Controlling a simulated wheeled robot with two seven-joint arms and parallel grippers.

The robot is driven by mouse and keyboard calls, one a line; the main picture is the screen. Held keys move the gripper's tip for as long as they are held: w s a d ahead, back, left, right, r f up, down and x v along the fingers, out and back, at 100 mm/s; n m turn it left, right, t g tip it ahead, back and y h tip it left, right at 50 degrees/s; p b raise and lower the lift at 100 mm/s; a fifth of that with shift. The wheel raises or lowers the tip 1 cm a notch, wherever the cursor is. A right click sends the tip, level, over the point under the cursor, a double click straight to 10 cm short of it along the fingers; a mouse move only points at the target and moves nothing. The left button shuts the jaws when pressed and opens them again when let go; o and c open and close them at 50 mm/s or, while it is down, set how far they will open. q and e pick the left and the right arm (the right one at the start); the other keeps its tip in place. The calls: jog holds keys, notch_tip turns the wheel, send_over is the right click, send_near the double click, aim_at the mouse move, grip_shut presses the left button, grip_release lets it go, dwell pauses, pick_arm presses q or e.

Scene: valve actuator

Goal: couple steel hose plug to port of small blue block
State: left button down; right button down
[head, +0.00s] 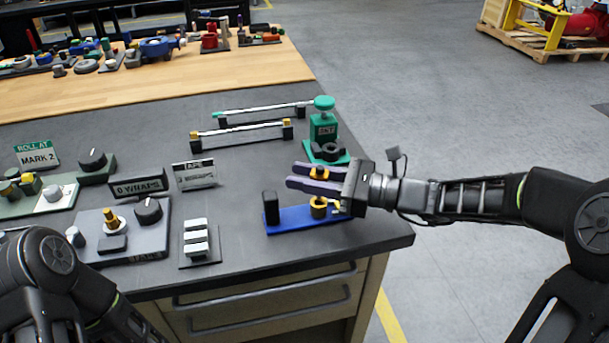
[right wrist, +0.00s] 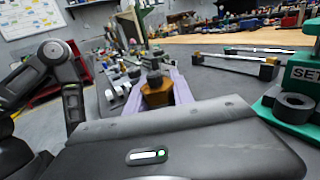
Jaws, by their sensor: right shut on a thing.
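A blue base plate (head: 290,219) lies near the table's right front corner, with a black upright block (head: 270,207) at its left end. A brass-coloured fitting (head: 319,208) stands on its right part. My right gripper (head: 314,180) reaches in from the right, its purple fingers pointing left just above the plate. In the right wrist view, the brass-coloured fitting (right wrist: 157,93) sits between the fingers, and they appear shut on it. The near finger hides part of it in the head view. I cannot clearly pick out the steel hose plug. My left gripper is out of view.
A green stand (head: 323,127) with a black ring is close behind my right gripper. Two rods (head: 240,131) lie on supports behind. A grey plate (head: 122,235) with a knob and brass fitting, and a stack of pale blocks (head: 196,238), are left. Dark tabletop between is clear.

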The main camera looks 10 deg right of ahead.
jog(key=shift+f+b, duration=0.7)
jog(key=shift+f, duration=0.55)
jog(key=shift+r, duration=0.15)
jog(key=shift+r+p, duration=0.8)
jog(key=shift+p, duration=0.1)
jog(key=shift+p, duration=0.45)
dwell(1.0)
jog(key=shift+f+b, duration=0.6)
jog(key=shift+f, duration=0.3)
jog(key=c, duration=1)
grip_release()
jog(key=shift+s+d+f, duration=0.1)
jog(key=v, duration=0.7)
jog(key=shift+s+d, duration=0.15)
jog(key=shift+d, duration=0.1)
